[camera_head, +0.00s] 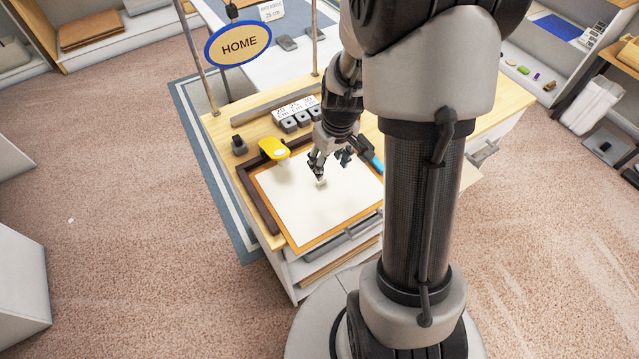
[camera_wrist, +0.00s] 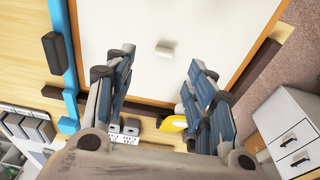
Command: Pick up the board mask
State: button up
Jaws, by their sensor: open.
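A flat white panel (camera_head: 310,208) lies on an orange-edged board on the wooden bench; it appears to be the board mask. In the wrist view the panel (camera_wrist: 210,25) fills the top middle, and the block (camera_wrist: 165,49) shows between the finger lines, a little beyond the tips. My gripper (camera_head: 331,163) is open and empty above the panel, its fingers (camera_wrist: 163,68) spread apart. I cannot tell the exact height of the tips over the block.
A dark brown frame (camera_head: 260,203) edges the board. A yellow tool (camera_head: 275,149) lies at its back left corner, a blue bar (camera_head: 374,159) at its right. Grey blocks with number labels (camera_head: 290,125) stand behind, and a small dark block (camera_head: 239,146) stands left. Open drawers show below the bench.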

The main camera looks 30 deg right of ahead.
aim_at(321, 183)
jog(key=f, duration=0.3)
jog(key=shift+w+f+b, duration=0.25)
jog(key=shift+f+b, duration=0.1)
jog(key=shift+b, duration=0.05)
jog(key=shift+w+a+f+b, duration=0.15)
jog(key=shift+w+f+b, duration=0.15)
jog(key=shift+f, duration=0.55)
jog(key=shift+w+a+f+b, duration=0.15)
jog(key=shift+f+b, duration=0.3)
jog(key=shift+f, duration=0.45)
jog(key=shift+w+a+f+b, duration=0.15)
jog(key=shift+w+f+b, duration=0.15)
jog(key=shift+f, duration=0.55)
jog(key=shift+r, duration=0.1)
jog(key=c, duration=0.8)
